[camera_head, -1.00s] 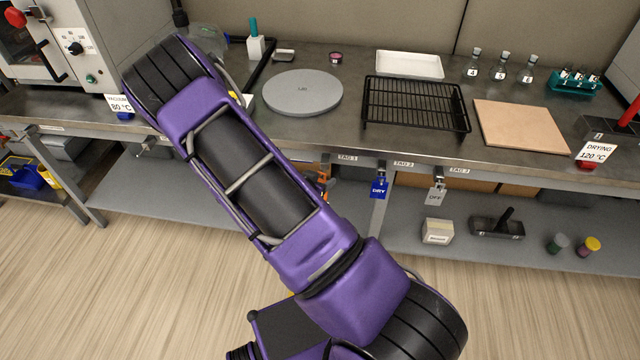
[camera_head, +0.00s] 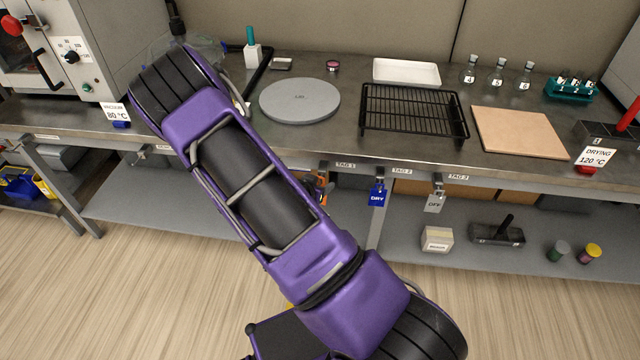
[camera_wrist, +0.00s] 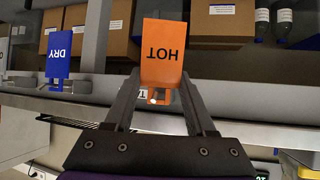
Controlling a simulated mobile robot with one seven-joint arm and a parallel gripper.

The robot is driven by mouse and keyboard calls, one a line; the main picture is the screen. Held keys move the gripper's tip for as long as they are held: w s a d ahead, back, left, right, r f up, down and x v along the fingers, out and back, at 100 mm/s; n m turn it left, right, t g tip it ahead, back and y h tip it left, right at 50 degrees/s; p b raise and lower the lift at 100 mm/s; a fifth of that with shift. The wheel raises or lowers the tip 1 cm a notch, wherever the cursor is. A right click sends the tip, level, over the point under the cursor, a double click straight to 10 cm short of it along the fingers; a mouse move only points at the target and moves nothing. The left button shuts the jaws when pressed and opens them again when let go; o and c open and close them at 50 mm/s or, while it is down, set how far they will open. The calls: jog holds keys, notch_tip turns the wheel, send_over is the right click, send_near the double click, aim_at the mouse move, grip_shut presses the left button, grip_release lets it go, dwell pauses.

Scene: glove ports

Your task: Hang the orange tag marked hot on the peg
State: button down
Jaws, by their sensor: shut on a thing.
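The orange tag marked HOT (camera_wrist: 164,50) is upside down in the wrist view, between the fingers of my gripper (camera_wrist: 161,82), which is shut on it. Its upper, slotted end points toward the palm. A small light metal part and a bit of a white label show at that end; I cannot tell if the peg passes through the tag. In the head view a peg (camera_head: 323,168) sits under the bench edge by the TAG 1 label (camera_head: 345,165). My arm hides most of the tag and gripper there; only a little orange shows below that peg.
A blue DRY tag (camera_head: 376,197) hangs at TAG 2, also seen in the wrist view (camera_wrist: 59,53). A grey OFF tag (camera_head: 434,203) hangs at TAG 3. The bench edge runs above them. A lower shelf (camera_head: 350,235) with boxes lies beneath.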

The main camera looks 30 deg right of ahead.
jog(key=shift+c, duration=0.7)
grip_release()
